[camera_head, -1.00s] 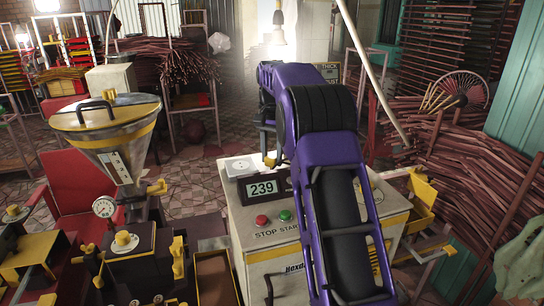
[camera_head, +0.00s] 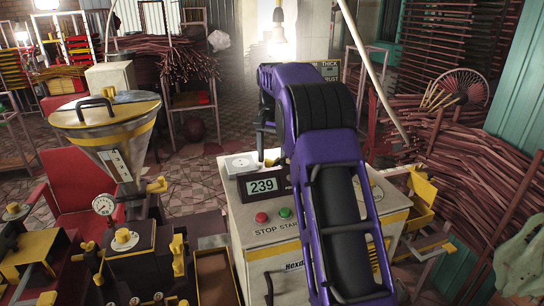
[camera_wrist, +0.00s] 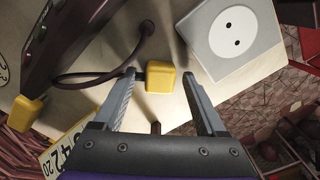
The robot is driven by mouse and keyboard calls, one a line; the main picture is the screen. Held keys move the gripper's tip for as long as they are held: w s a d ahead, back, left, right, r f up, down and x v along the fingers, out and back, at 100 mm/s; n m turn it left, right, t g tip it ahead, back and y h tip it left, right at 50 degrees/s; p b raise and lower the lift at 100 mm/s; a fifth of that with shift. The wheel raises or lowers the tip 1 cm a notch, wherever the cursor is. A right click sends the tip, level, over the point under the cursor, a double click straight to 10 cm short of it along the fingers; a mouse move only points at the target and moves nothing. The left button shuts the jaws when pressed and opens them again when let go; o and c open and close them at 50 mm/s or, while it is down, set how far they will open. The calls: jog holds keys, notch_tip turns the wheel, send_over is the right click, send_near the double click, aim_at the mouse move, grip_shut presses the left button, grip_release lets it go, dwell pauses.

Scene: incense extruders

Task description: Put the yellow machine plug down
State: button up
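The yellow machine plug (camera_wrist: 162,79) is a small yellow block in the wrist view. It is at the pale top of the machine, beside a white two-hole socket (camera_wrist: 236,36). A dark cord (camera_wrist: 95,78) runs to its left side. My gripper (camera_wrist: 160,74) has one finger on each side of the plug. The fingertips are apart, with a visible gap on the left. In the head view, the plug (camera_head: 271,160) is a small yellow spot below my gripper (camera_head: 264,146), largely hidden by my arm. The socket (camera_head: 240,165) lies left of it.
The machine (camera_head: 268,258) carries a display reading 239 (camera_head: 262,186) and red and green buttons. A metal hopper (camera_head: 112,135) stands to its left. Bundles of sticks (camera_head: 465,170) fill the right side. The floor (camera_head: 190,185) behind the machine is partly open.

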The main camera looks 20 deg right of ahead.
aim_at(272, 157)
jog(key=shift+r, duration=0.1)
notch_tip(272, 157, up, 13)
jog(key=shift+p, duration=0.4)
dwell(0.3)
